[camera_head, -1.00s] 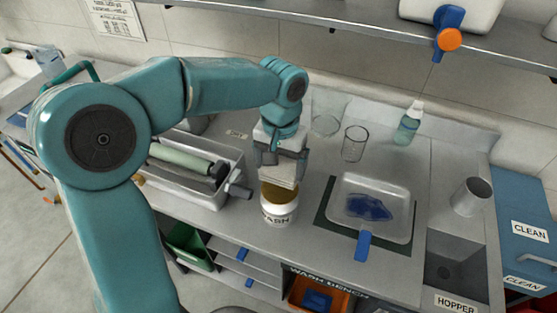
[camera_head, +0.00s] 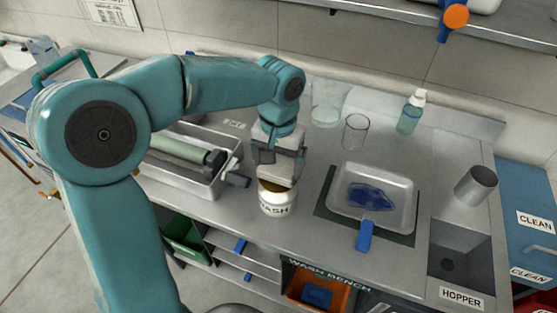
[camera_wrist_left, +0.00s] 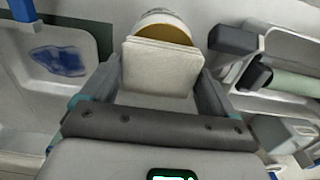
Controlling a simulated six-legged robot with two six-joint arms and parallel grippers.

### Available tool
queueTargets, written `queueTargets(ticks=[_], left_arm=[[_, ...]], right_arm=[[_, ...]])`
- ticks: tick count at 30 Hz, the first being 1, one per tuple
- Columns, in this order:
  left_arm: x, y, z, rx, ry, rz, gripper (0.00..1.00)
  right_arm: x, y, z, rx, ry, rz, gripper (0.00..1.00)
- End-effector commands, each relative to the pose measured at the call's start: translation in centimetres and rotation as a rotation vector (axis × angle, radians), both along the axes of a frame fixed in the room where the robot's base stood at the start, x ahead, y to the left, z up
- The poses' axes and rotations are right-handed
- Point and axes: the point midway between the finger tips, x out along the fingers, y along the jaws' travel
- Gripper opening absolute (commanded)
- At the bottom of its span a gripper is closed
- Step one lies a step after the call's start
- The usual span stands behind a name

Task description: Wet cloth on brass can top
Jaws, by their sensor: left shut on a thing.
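My left gripper (camera_head: 278,158) is shut on a folded, off-white cloth (camera_head: 276,172), held in line with the white can (camera_head: 278,205) labelled WASH. The can stands upright near the bench's front edge. Its brass top (camera_head: 267,186) shows partly below the cloth in the head view. In the left wrist view the square cloth (camera_wrist_left: 162,68) sits between the two fingers and covers part of the brass top (camera_wrist_left: 165,34). I cannot tell whether the cloth touches the top. My right gripper is not in view.
A metal tray with a roller (camera_head: 182,153) stands left of the can. A white tray (camera_head: 405,210) with blue ink lies to the right. A glass beaker (camera_head: 355,132), a spray bottle (camera_head: 409,115) and a metal cup (camera_head: 476,186) stand further back and right.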

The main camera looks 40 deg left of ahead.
Motion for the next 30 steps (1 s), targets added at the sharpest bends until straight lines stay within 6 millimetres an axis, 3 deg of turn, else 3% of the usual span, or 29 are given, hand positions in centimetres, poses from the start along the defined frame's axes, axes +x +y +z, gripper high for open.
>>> queueTargets(ticks=[30], left_arm=[[0.0, 0.0, -1.1, 0.000, 0.000, 0.000, 0.64]], right_arm=[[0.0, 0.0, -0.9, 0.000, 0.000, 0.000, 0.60]])
